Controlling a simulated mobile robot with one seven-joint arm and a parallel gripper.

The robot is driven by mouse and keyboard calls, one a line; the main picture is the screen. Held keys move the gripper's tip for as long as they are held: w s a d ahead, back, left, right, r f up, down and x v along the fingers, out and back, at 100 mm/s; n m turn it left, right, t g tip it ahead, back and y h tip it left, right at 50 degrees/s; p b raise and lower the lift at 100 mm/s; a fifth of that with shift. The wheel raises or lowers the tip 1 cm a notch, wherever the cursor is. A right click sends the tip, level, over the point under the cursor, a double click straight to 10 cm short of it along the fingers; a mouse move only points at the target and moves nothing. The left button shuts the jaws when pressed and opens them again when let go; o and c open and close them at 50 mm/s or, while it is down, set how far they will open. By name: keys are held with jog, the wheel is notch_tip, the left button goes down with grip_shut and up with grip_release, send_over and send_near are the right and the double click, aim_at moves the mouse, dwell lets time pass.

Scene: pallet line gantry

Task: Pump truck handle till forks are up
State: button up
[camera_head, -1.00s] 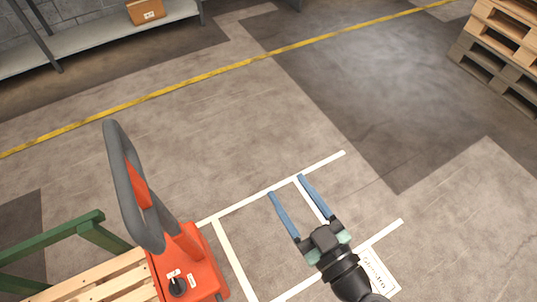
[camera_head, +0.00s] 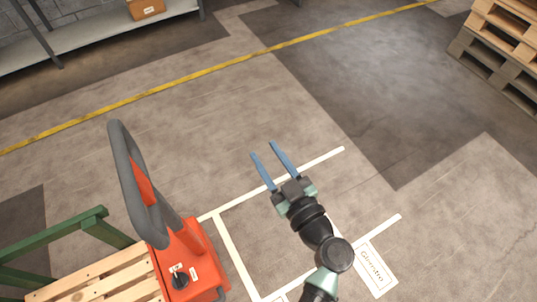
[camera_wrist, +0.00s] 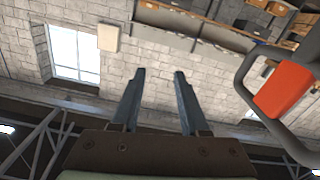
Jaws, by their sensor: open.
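The truck handle (camera_head: 126,178) is a grey loop with a red-orange part inside it, standing up from the red-orange truck body (camera_head: 190,262) at the lower left in the head view. In the wrist view the handle (camera_wrist: 248,62) shows at the right edge, with its red-orange part (camera_wrist: 284,90). My gripper (camera_head: 265,151) is open and empty, to the right of the handle and apart from it. Its two blue fingers also show in the wrist view (camera_wrist: 159,75), with nothing between them. The forks are not visible.
A wooden pallet (camera_head: 105,282) and green frame (camera_head: 52,236) are left of the truck body. White floor lines (camera_head: 232,248) lie below my arm. Stacked pallets (camera_head: 500,50) stand far right, and a shelf (camera_head: 95,40) with a box (camera_head: 146,8) stands at the back left. The middle floor is clear.

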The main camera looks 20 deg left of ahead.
grip_shut()
jog(key=c, duration=0.6)
grip_release()
jog(key=o, duration=1)
jog(key=shift+d, duration=0.1)
jog(key=b+v, duration=0.3)
jog(key=v, duration=0.9)
jog(key=shift+s+d, duration=0.25)
jog(key=shift+s, duration=0.1)
